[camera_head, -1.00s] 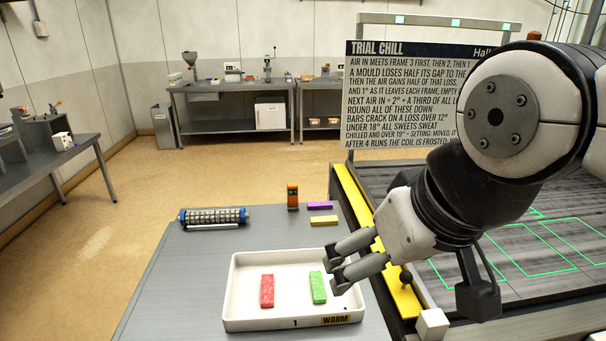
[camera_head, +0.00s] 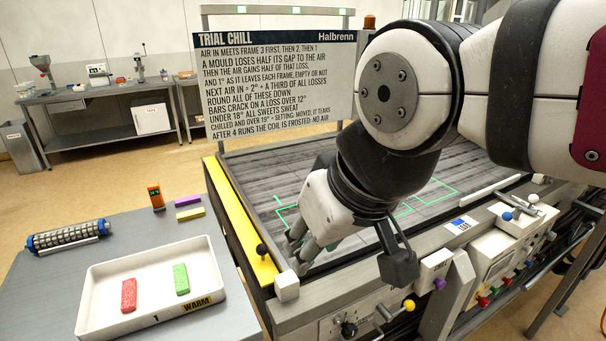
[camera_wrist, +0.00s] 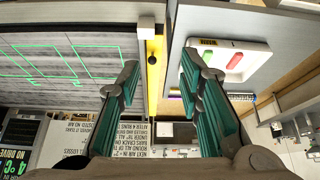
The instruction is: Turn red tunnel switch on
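My gripper (camera_head: 300,250) hangs over the front left corner of the dark-topped tunnel machine (camera_head: 320,180). In the wrist view, its teal-padded fingers (camera_wrist: 160,75) stand apart with nothing between them. Small red knobs (camera_head: 483,301) show low on the machine's front panel at the right, well away from my gripper.
A white tray (camera_head: 95,318) with red (camera_head: 129,295) and green (camera_head: 181,279) bars stands on the left table. A yellow ball lever (camera_head: 408,305) and purple knob (camera_head: 439,284) sit on the machine's front. A text board (camera_head: 275,85) stands behind.

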